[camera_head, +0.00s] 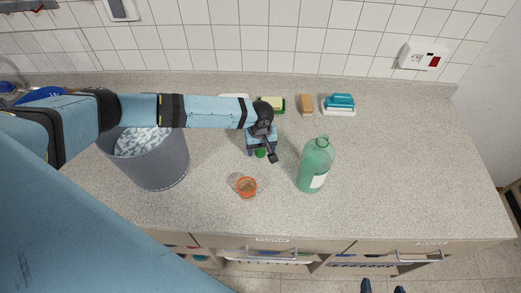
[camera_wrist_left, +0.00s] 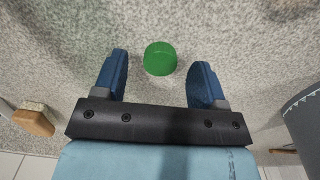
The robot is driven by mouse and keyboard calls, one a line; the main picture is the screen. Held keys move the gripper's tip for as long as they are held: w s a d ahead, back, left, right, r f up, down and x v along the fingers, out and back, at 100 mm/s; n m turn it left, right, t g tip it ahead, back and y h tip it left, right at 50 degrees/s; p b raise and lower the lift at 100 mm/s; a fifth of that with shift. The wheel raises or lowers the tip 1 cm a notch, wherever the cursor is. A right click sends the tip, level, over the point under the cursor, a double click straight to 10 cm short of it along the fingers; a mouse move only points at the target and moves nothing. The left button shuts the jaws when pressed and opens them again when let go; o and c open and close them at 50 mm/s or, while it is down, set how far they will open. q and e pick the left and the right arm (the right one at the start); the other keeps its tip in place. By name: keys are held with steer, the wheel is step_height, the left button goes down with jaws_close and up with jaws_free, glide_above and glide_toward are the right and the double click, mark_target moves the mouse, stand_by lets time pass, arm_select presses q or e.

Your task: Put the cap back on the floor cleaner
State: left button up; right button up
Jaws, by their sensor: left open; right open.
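The floor cleaner is a green translucent bottle (camera_head: 314,168), standing upright and uncapped on the counter. The green cap (camera_head: 261,153) lies on the counter left of the bottle; it also shows in the left wrist view (camera_wrist_left: 160,59). My left gripper (camera_head: 266,156) is open above the cap, which appears in line with the gap between its fingertips (camera_wrist_left: 158,75) and slightly beyond them. I cannot tell the exact height. Of my right gripper (camera_head: 382,287), only two separated blue fingertips show at the bottom edge, in front of the counter.
A grey bucket (camera_head: 155,172) with foamy contents stands left, below my left arm. A small orange cup (camera_head: 247,187) is in front of the cap. A brown block (camera_head: 307,104), a yellow-green sponge (camera_head: 272,104) and a teal brush (camera_head: 340,103) lie behind. The right counter is clear.

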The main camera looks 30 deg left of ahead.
mark_target(260, 151)
arm_select(q)
steer(key=shift+f, duration=0.5)
steer(key=c, duration=0.9)
steer(key=shift+c, duration=0.5)
steer(key=shift+r, duration=0.1)
step_height(260, 151, up, 20)
steer(key=b, duration=0.2)
